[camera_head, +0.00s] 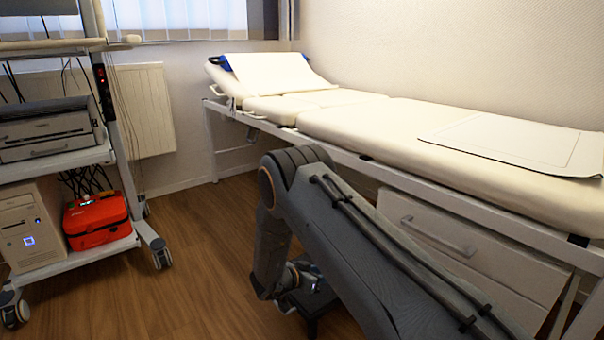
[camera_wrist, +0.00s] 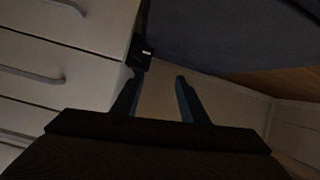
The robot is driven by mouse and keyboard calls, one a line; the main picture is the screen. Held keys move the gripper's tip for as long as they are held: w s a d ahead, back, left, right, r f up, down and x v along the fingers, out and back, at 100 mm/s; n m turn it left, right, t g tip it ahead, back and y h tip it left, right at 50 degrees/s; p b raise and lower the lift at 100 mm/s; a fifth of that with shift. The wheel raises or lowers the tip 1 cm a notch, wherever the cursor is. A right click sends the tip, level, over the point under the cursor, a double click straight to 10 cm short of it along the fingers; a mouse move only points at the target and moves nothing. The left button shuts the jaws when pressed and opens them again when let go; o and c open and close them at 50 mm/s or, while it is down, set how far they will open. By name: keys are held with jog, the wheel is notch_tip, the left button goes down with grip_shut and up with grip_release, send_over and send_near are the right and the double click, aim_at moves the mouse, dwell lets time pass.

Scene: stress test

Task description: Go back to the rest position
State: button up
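My gripper shows in the wrist view (camera_wrist: 158,92) with its two dark fingers apart and nothing seen between them. In the head view my grey arm reaches in from the lower right, bends at an elbow in front of the examination bed (camera_head: 370,122), and hangs down toward the floor. My gripper's fingertips are hard to make out at the low end of the arm in the head view. The wrist view is dim and shows drawer fronts (camera_wrist: 60,35) on the left.
A white drawer cabinet (camera_head: 470,262) stands under the bed, close behind my arm. A wheeled cart at the left carries a grey device (camera_head: 45,135), a computer tower (camera_head: 28,228) and a red case (camera_head: 97,218). Wood floor (camera_head: 195,255) lies clear between cart and arm.

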jog(key=a+r+n+t+y, duration=0.2)
jog(key=a+r+n+y, duration=0.3)
jog(key=a+r+y, duration=0.95)
jog(key=s+a+r+n+g, duration=0.2)
jog(key=s+a+r+n, duration=0.1)
jog(key=s+a+r, duration=0.45)
jog(key=s+a+r+n+g, duration=0.25)
jog(key=s+a+r, duration=0.25)
jog(key=s+r, duration=0.5)
jog(key=s+d+r+n+g+h, duration=0.15)
jog(key=s+d, duration=0.35)
jog(key=s, duration=0.5)
jog(key=s+d+n+g, duration=0.2)
jog(key=s+d, duration=0.3)
jog(key=s, duration=0.5)
jog(key=s+d+r+n+g+h, duration=0.15)
jog(key=s+d, duration=0.35)
jog(key=s, duration=0.5)
jog(key=d+r+m+p, duration=0.3)
jog(key=d+r+p, duration=0.7)
jog(key=r+p, duration=0.4)
jog(key=d+r+m+h+p, duration=0.1)
jog(key=d+r+m+p, duration=0.3)
jog(key=d+r+p, duration=0.7)
notch_tip(320, 180, up, 4)
jog(key=p, duration=1.3)
jog(key=shift+d+f, duration=0.2)
